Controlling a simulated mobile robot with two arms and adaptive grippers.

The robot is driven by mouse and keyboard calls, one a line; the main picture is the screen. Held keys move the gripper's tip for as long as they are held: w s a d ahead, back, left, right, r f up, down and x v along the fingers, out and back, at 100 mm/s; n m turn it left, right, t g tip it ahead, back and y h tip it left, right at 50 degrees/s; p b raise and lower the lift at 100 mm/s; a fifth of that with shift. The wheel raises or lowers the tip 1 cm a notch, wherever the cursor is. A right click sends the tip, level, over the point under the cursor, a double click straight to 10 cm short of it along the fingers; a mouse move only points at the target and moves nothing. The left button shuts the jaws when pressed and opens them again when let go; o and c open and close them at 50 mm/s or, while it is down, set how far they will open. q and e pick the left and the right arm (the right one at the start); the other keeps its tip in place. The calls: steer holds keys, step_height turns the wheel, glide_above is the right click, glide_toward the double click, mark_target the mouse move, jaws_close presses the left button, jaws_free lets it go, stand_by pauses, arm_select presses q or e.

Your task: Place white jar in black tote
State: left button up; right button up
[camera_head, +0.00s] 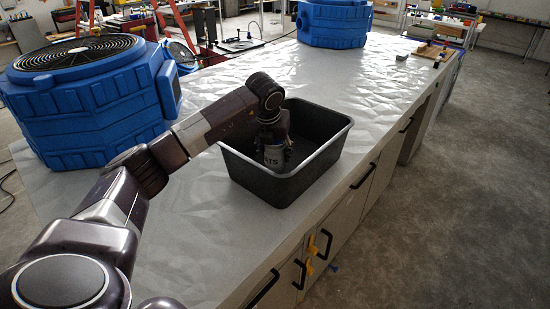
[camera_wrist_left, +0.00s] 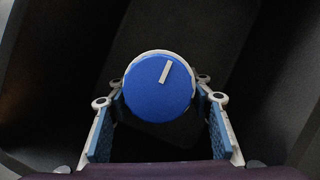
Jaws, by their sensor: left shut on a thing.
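The black tote (camera_head: 258,182) stands on the covered bench top, and its dark inside fills the left wrist view (camera_wrist_left: 225,35). Whether the jar's base touches the tote floor is hidden. My right gripper is not in view.
A large blue fan unit (camera_head: 90,110) stands on the bench at left, beside my arm. Another blue unit (camera_head: 334,24) stands at the far end. The bench top (camera_head: 375,85) behind and right of the tote is clear. Cabinet drawers with black handles (camera_head: 364,176) run along the bench's right side.

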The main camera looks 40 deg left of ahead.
mark_target(275, 160)
arm_select(q)
step_height(275, 160, down, 2)
steer(key=shift+f, duration=0.15)
steer(key=shift+w+f, duration=0.1)
steer(key=shift+f, duration=0.1)
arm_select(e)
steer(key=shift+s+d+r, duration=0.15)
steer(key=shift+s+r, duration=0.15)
arm_select(q)
steer(key=shift+f, duration=0.2)
steer(key=o, duration=1.6)
steer(key=shift+o, duration=0.2)
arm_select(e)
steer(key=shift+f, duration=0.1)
arm_select(q)
steer(key=shift+r, duration=0.1)
